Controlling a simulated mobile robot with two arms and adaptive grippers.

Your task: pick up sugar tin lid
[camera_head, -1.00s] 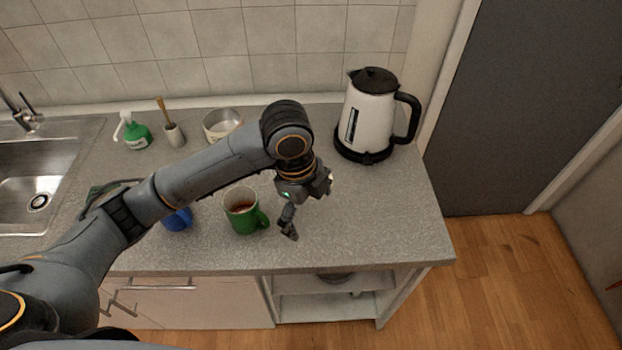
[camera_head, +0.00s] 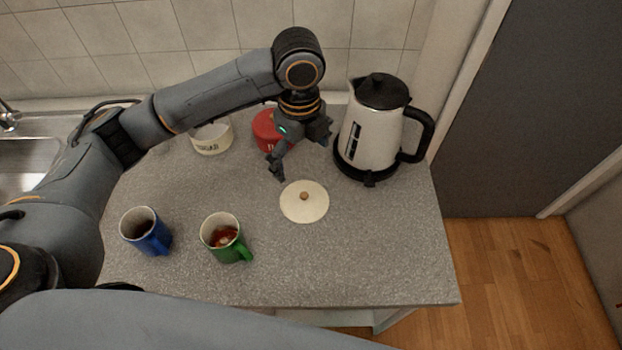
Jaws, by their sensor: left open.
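The lid (camera_head: 304,203) is a round cream disc with a small brown knob, lying flat on the grey counter in front of the kettle. A white open tin with dark lettering (camera_head: 211,137), apparently the sugar tin, stands at the back, partly behind my left arm. My left gripper (camera_head: 278,172) is open and empty, pointing down, just behind and left of the lid and apart from it. Its far finger is partly hidden. My right gripper is not in view.
A white and black kettle (camera_head: 371,130) stands right of my left gripper. A red tin (camera_head: 268,131) is behind it. A blue mug (camera_head: 146,231) and a green mug (camera_head: 225,238) stand at the front left. The counter right of the lid is clear.

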